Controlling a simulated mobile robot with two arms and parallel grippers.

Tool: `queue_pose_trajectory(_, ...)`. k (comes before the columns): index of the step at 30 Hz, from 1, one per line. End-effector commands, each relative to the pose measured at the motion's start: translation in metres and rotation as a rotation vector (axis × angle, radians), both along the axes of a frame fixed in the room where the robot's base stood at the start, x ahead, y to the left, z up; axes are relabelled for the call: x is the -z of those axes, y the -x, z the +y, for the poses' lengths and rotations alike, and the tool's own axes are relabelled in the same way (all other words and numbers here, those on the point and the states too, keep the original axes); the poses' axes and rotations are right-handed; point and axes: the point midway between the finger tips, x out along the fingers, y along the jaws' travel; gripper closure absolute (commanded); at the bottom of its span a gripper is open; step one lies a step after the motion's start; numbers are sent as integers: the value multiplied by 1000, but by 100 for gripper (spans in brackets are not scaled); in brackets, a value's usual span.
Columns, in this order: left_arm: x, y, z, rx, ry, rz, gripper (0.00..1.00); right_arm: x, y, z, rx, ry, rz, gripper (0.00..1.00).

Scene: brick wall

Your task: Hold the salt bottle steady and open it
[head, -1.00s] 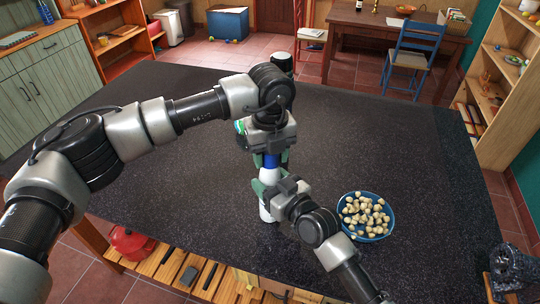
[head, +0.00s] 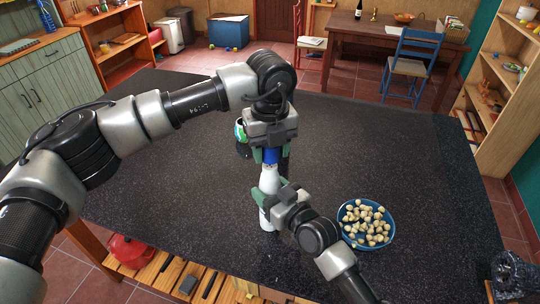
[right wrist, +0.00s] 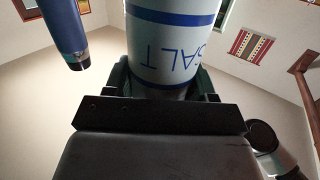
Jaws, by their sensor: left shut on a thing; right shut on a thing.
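The white salt bottle (head: 268,182) stands upright near the front middle of the dark table, in the head view. Its blue cap (head: 270,156) is at the top. My left gripper (head: 269,150) is shut on the cap from above. My right gripper (head: 270,193) is shut around the bottle's body, lower down. In the right wrist view, the bottle's body (right wrist: 172,45) with blue bands and the word SALT sits between my right gripper's fingers (right wrist: 165,85). I cannot tell whether the cap is apart from the bottle, as the join is small and partly hidden.
A blue bowl of pale round pieces (head: 366,238) stands right of my right gripper.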

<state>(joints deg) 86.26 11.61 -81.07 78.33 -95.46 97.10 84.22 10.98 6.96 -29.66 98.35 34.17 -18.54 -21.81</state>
Motion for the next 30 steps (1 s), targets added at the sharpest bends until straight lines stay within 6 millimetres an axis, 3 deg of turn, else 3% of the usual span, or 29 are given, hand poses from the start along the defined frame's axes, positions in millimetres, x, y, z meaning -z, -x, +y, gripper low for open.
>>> queue_pose_trajectory(3,-14,0,0,0,-1,0,82,0,0,0,0,-2,1,100)
queue_pose_trajectory(10,-16,0,0,1,-1,3,82,0,0,0,0,-2,0,100)
queue_pose_trajectory(11,-16,0,0,1,-1,3,82,0,0,0,0,-2,0,41)
queue_pose_trajectory(16,-15,1,0,1,-1,3,82,0,0,0,1,-2,0,15)
queue_pose_trajectory(25,-15,1,0,1,-1,3,82,0,1,-1,1,-2,0,15)
queue_pose_trajectory(30,-11,1,0,1,-1,3,82,1,13,-12,2,-2,0,15)
